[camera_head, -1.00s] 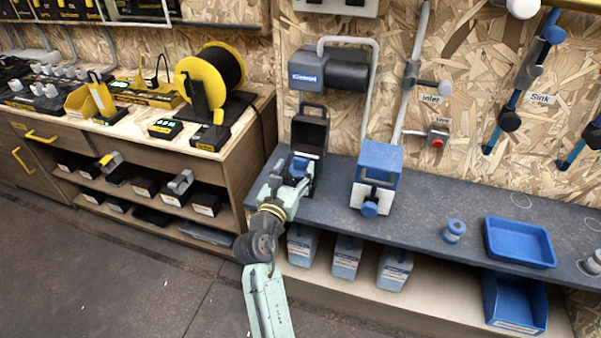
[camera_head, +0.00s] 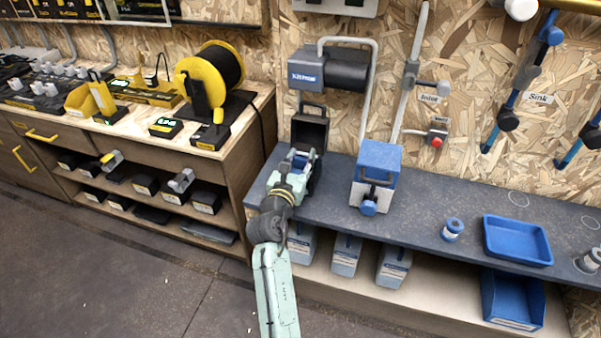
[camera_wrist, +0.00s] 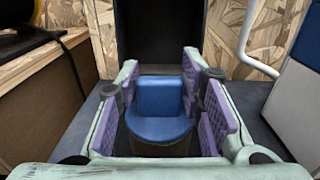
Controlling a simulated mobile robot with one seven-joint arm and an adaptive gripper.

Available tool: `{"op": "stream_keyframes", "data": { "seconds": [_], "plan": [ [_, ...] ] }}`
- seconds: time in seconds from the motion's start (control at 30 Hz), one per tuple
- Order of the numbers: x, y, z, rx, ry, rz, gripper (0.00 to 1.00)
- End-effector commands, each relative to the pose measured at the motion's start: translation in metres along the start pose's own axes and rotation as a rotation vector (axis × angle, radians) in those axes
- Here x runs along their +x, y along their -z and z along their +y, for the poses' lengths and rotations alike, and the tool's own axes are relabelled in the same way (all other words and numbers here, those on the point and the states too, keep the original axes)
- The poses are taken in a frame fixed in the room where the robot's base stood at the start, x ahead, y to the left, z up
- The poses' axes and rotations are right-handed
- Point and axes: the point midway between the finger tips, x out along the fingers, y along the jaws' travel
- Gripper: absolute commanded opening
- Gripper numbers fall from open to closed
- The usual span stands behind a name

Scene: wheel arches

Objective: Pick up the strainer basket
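The strainer basket is most likely the blue piece with an upright block and a rounded base in the wrist view (camera_wrist: 160,125). It sits in front of a dark open housing, which the head view shows with its lid up (camera_head: 310,128). My gripper (camera_wrist: 160,98) is open, with its purple-padded fingers on either side of the blue block. Whether the pads touch it cannot be told. In the head view my gripper (camera_head: 300,160) reaches into the front of the housing and hides most of the blue piece.
A blue and white unit (camera_head: 377,175) stands to the right on the grey shelf (camera_head: 425,205). Farther right are a small blue spool (camera_head: 452,229) and a blue tray (camera_head: 518,241). A wooden workbench (camera_head: 235,150) is close on the left. A pipe runs up the wall (camera_head: 372,85).

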Motion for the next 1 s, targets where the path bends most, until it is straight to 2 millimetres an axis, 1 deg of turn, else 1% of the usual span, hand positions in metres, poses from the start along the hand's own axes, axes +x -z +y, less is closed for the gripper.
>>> {"op": "stream_keyframes", "data": {
  "seconds": [0.07,0.47,0.73,0.8,0.87,0.97,1.0],
  "plan": [
    [0.000,0.000,0.000,0.000,0.000,0.000,0.27],
    [0.000,0.000,0.000,0.000,0.000,0.000,0.01],
    [0.000,-0.001,0.000,0.000,0.000,-0.001,0.00],
    [0.000,-0.003,0.000,0.001,0.000,-0.001,0.00],
    [0.000,-0.009,0.000,0.001,0.001,-0.003,0.00],
    [0.000,-0.025,0.000,0.003,0.001,-0.004,0.00],
    [0.000,-0.034,0.000,0.004,0.001,-0.005,0.00]
  ]
}}
